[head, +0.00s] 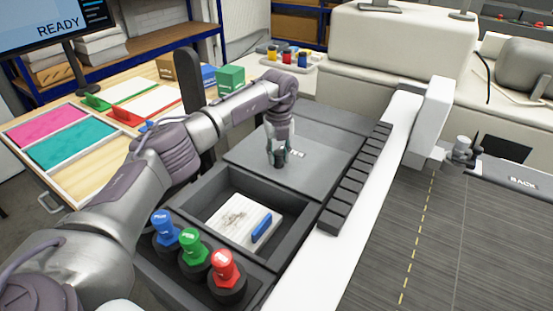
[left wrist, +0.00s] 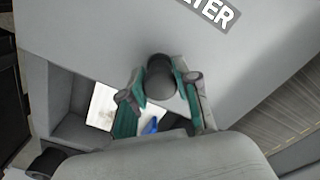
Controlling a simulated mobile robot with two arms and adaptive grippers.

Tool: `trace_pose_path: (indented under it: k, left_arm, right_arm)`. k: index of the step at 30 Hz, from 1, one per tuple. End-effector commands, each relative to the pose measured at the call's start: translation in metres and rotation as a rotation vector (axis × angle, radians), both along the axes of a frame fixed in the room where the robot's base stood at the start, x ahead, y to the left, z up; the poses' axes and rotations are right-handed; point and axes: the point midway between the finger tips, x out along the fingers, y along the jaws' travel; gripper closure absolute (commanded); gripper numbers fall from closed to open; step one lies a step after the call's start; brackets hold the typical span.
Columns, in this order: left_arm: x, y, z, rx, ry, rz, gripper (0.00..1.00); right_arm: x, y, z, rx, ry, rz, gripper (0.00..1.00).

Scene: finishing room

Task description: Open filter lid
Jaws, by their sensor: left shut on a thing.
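The filter lid (head: 249,155) is a flat grey panel. It lies just behind an open dark bay (head: 288,225), and its label ends in "TER" in the left wrist view (left wrist: 216,12). A small dark round knob (left wrist: 161,75) stands on the lid near its front edge. My left gripper (head: 279,158) points down at the lid with its green-padded fingers shut on both sides of the knob. The bay is uncovered and holds a white pleated filter (head: 232,212) with brown stains and a blue tab (head: 262,227). My right gripper does not show.
Blue (head: 164,224), green (head: 192,243) and red (head: 223,266) capped knobs stand in front of the bay. A row of dark blocks (head: 352,180) and a white rail (head: 385,150) run along its right. A wooden table with coloured sheets (head: 72,146) stands at left.

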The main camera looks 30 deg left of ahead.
Motion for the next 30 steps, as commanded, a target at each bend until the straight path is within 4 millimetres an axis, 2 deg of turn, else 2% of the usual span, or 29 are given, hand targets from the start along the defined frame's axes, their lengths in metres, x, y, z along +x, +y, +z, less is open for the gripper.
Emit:
trace_pose_path:
  k: [7,8,11,22,26,30]
  left_arm:
    - [0.0,0.0,0.001,0.001,-0.003,-0.001,1.0]
    - [0.0,0.0,0.001,0.001,-0.003,-0.001,0.66]
    - [0.0,0.0,0.001,0.001,-0.003,-0.001,0.49]
    - [0.0,0.0,0.005,0.001,-0.002,0.0,0.49]
    - [0.001,0.0,0.023,0.002,-0.005,-0.001,0.49]
    - [0.001,0.0,0.053,0.001,-0.006,-0.001,0.49]
  right_arm:
    - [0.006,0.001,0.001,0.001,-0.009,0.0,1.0]
    - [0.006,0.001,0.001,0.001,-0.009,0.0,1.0]
    - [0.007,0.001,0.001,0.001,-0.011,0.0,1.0]
    - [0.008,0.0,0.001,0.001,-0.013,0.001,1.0]
    - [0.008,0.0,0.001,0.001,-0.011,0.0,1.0]
    - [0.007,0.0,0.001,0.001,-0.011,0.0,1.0]
